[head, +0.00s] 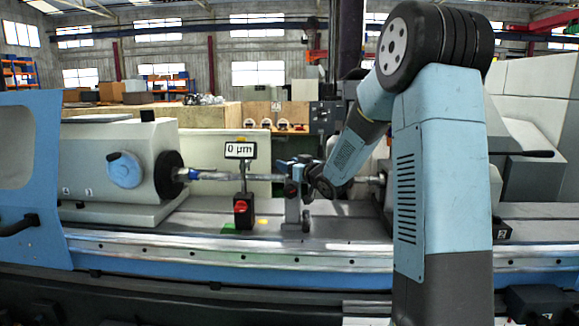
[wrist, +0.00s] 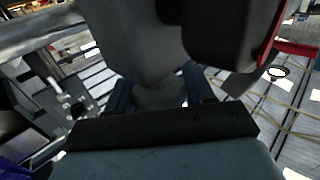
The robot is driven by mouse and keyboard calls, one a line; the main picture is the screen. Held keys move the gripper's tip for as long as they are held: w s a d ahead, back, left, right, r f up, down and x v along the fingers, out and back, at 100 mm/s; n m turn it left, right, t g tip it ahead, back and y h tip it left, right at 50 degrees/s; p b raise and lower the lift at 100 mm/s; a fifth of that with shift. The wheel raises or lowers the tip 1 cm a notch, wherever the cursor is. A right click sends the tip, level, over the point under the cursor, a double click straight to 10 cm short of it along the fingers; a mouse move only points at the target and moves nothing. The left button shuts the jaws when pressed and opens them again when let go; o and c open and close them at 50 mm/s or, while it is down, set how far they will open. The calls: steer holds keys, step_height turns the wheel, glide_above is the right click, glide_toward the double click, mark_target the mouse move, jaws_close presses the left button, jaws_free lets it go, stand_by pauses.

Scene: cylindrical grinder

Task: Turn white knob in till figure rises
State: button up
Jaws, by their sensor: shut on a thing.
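The figure reads "0 µm" on a small display (head: 239,150) on a post in the head view. My gripper (head: 300,174) is at the workrest on the bed, at the end of my lowered arm. In the wrist view my gripper (wrist: 158,88) is shut, its two dark blue fingers on either side of a rounded grey knob-like part (wrist: 158,98). This part is in shadow, so I cannot confirm that it is the white knob. The head view shows no clear white knob; my gripper and wrist cover that spot.
The workrest stand (head: 293,212) has a dark round knob (head: 307,216) low on its right. A shaft (head: 225,176) runs right from the left headstock (head: 118,165). The bed between box and headstock is clear.

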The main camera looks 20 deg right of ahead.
steer(key=shift+d+m+t+h, duration=0.1)
steer(key=shift+m+t+h, duration=0.25)
steer(key=shift+m+h, duration=0.95)
steer(key=shift+d+m+t+h, duration=0.1)
steer(key=shift+m+t+h, duration=0.45)
steer(key=shift+h, duration=1.25)
steer(key=shift+d+m+h, duration=0.15)
steer(key=shift+m+h, duration=0.8)
steer(key=shift+h, duration=0.25)
steer(key=shift+d+g+h, duration=0.1)
steer(key=shift+g+h, duration=0.2)
steer(key=shift+h, duration=0.1)
steer(key=o, duration=1)
steer(key=s, duration=0.4)
steer(key=s+a, duration=0.1)
steer(key=s, duration=0.4)
steer(key=s+a, duration=0.1)
steer(key=s, duration=0.3)
steer(key=shift+s+f, duration=0.1)
steer(key=shift+s, duration=0.2)
